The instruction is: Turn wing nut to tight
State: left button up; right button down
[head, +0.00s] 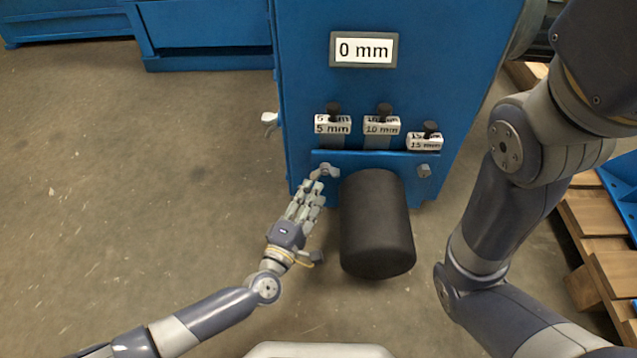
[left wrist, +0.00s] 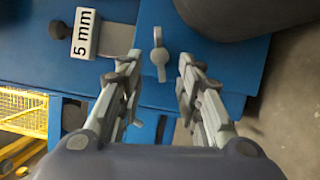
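The small grey wing nut (head: 328,171) sits at the lower left of the blue machine front, below the ledge. In the left wrist view the wing nut (left wrist: 159,56) stands out from the blue panel, its wings along the picture's vertical. My left gripper (head: 317,178) reaches up to it from the lower left. In the left wrist view its two fingers (left wrist: 160,68) are spread, with the wing nut between the fingertips and a gap on both sides. My right arm fills the right side of the head view; its gripper is outside the frame.
A black cylinder (head: 376,225) juts out right of my left gripper. Blocks marked 5 mm (head: 332,129), 10 mm (head: 381,129) and 15 mm (head: 425,143) sit above the ledge. A sign (head: 364,50) reads 0 mm. Wooden pallets (head: 600,235) lie at right. The left floor is clear.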

aim_at(325, 174)
pick_arm(q)
jog(key=b+x, duration=0.2)
jog(key=x, duration=0.4)
jog(key=shift+c, duration=0.3)
grip_shut()
